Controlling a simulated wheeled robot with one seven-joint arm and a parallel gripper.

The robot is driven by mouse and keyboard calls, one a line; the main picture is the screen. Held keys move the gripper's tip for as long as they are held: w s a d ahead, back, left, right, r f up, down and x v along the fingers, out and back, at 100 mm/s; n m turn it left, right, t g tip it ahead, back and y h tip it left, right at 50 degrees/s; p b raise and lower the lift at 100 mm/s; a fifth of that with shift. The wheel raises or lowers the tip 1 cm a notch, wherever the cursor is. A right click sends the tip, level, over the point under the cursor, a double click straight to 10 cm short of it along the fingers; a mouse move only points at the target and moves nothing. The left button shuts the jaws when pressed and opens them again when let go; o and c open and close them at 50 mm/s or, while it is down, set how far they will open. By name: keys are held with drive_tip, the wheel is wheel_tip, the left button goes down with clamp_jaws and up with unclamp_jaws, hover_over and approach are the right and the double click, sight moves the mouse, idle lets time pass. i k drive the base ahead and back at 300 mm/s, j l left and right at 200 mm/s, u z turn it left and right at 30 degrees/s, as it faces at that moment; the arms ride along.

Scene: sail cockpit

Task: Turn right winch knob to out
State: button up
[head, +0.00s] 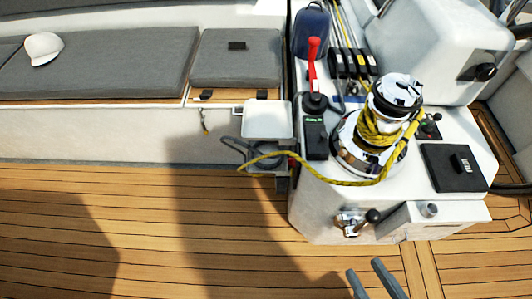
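A chrome winch (362,152) with yellow rope wrapped round its drum stands on the white console. To its right, a black square panel (438,178) carries a small raised black knob (461,163) with a pale mark, too small to read. I cannot tell for sure that this is the right winch knob or which setting it is at.
A red-handled lever (313,62) stands left of the winch. A chrome fitting with a black ball (373,216) juts from the console front (320,210). Yellow rope (265,158) hangs over the left edge. The wooden deck (200,230) in front is clear.

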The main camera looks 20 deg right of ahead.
sight(291, 161)
drive_tip(key=i+j+z, duration=0.2)
drive_tip(key=j, duration=0.15)
drive_tip(key=j+z, duration=0.25)
drive_tip(key=i+j+z, duration=0.2)
drive_tip(key=j, duration=0.3)
drive_tip(key=k, duration=0.1)
